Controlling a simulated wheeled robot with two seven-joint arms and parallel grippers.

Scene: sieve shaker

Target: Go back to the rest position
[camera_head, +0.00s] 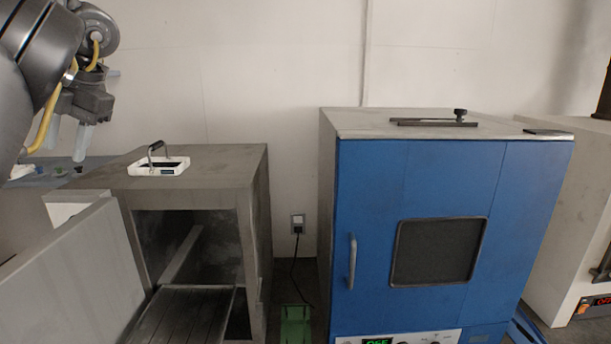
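My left gripper (67,150) hangs at the upper left, fingers pointing down. Its two pale fingers are apart with nothing seen between them. It is in the air to the left of a white tray with a dark arched handle (176,169), not touching it. The tray sits on top of a grey cabinet (215,165). My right gripper is not in view.
The grey cabinet's door (75,275) stands open at the lower left, with a dark slatted shelf (185,318) at its opening. A blue oven (360,200) with a shut door stands in the middle right. A pale machine (575,180) is at the right edge.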

